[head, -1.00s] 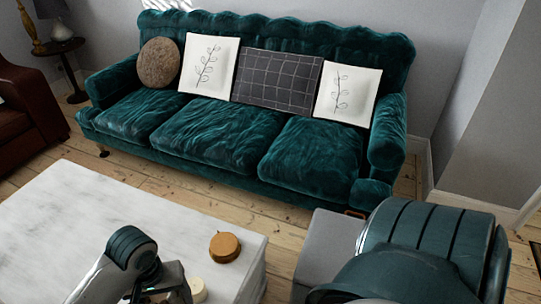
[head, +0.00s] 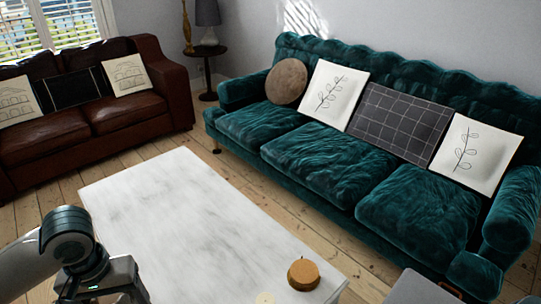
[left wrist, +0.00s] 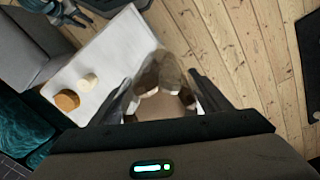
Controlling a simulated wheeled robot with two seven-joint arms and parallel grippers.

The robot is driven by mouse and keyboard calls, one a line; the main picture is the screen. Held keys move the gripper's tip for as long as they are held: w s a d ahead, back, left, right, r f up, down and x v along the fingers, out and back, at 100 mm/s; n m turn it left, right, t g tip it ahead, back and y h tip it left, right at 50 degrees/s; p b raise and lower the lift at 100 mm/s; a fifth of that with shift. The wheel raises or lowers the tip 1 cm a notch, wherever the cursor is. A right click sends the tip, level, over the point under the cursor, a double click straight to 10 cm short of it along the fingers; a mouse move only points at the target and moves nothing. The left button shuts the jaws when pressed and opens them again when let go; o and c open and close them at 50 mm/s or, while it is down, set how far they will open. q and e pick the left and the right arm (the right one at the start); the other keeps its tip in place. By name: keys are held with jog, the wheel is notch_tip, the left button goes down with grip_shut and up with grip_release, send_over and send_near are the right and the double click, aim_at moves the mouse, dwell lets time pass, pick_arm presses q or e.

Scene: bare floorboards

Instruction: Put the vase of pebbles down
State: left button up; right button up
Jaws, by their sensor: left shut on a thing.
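The vase of pebbles (left wrist: 155,85) is clear with brown and grey stones inside, and shows in the left wrist view. My left gripper (left wrist: 160,103) is shut on it, with a finger on each side. In that view the vase overlaps the edge of the white table and the floorboards; its height above them cannot be told. In the head view my left gripper (head: 100,290) is at the lower left, beside the table's near left part, and the vase is hidden. My right gripper's jaws cannot be made out; part of that arm seems to show at the wrist view's top left.
The white marbled coffee table (head: 185,205) has a broad clear top. An orange-brown round pot (head: 303,273) and a cream candle (head: 265,298) stand near its right end. A teal sofa (head: 330,165) stands behind, a brown leather sofa (head: 90,135) at left.

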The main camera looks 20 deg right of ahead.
pick_arm(q)
jog(key=s+a+r+n, duration=0.1)
jog(key=s+a+r, duration=0.1)
jog(key=a+r, duration=0.3)
jog(key=shift+s+a+n, duration=0.15)
jog(key=shift+a+n, duration=0.25)
jog(key=shift+a, duration=0.5)
jog(key=shift+d, duration=0.1)
